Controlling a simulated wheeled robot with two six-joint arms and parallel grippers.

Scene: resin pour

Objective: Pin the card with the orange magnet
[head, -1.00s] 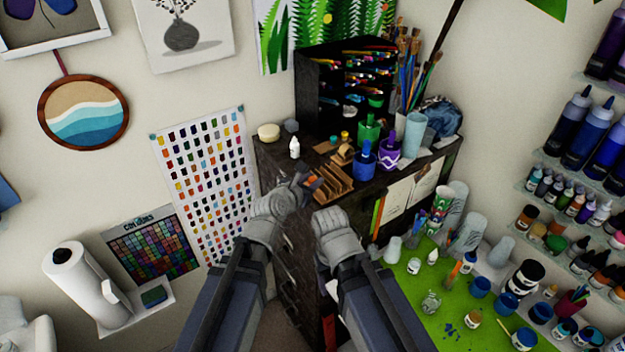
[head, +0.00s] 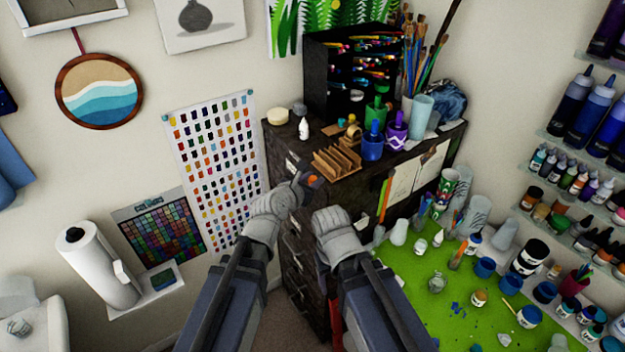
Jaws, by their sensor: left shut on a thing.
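My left gripper (head: 303,182) is shut on a small orange thing, which looks like the orange magnet (head: 312,180). It holds it beside the near edge of the dark cabinet's top. Pale cards or sheets (head: 397,211) show on the cabinet's side, to the right of both grippers; which one is the task's card I cannot tell. My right gripper (head: 330,217) is in front of the cabinet, apart from the cards. Its fingertips are too hidden to show whether it is open.
The dark cabinet (head: 350,197) carries a wooden rack (head: 337,163), paint cups and a pen organiser (head: 335,85). A green table (head: 415,285) crowded with jars and cups stands at the right. A paper-towel roll (head: 95,265) is at the left.

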